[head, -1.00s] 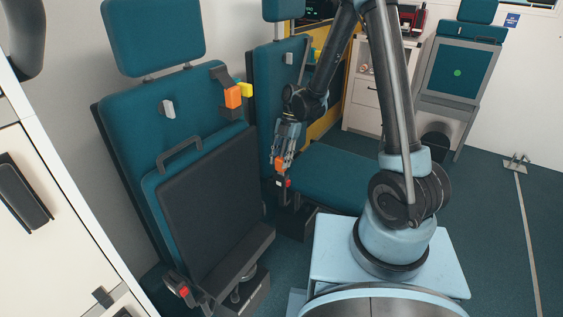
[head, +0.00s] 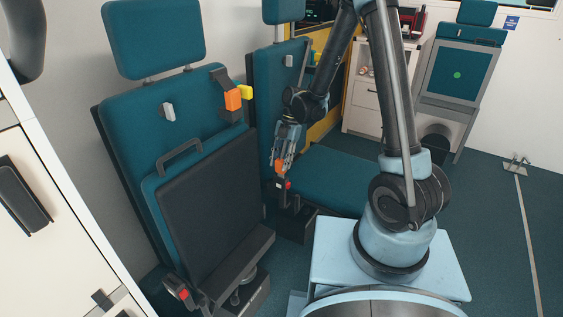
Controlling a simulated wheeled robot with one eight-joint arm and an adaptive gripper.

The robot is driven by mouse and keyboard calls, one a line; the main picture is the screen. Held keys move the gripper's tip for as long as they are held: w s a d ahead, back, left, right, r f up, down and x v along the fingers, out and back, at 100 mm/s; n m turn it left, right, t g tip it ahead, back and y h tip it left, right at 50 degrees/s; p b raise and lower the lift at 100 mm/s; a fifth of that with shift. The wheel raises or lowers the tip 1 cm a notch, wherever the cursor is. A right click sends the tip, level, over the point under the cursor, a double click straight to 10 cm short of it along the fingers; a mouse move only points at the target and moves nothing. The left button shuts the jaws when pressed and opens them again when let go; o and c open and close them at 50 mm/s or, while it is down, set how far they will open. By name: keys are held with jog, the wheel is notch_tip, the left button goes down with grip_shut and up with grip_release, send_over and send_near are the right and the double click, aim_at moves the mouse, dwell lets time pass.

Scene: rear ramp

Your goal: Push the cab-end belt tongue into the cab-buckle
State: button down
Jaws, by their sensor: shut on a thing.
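My gripper (head: 285,158) points down at the left front side of the farther teal seat (head: 340,180). It is shut on the orange belt tongue (head: 281,168), which shows small between and below its fingers. The buckle (head: 283,188), dark with a red button, stands at the seat's side directly under the tongue. The tongue and buckle look very close in the picture. Whether the tongue's metal end is inside the buckle is too small to tell.
A nearer seat with a folded cushion (head: 212,185) stands at left, with another orange tongue (head: 233,98) high on its backrest and a red-button buckle (head: 183,292) low down. A white cabinet (head: 362,100) stands behind. The floor at right is mostly clear.

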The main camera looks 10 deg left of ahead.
jog(key=shift+f, duration=0.8)
dwell(0.7)
jog(key=c, duration=1)
grip_release()
jog(key=shift+r, duration=0.1)
jog(key=v, duration=1.1)
jog(key=shift+w+r, duration=0.2)
jog(key=shift+r, duration=0.15)
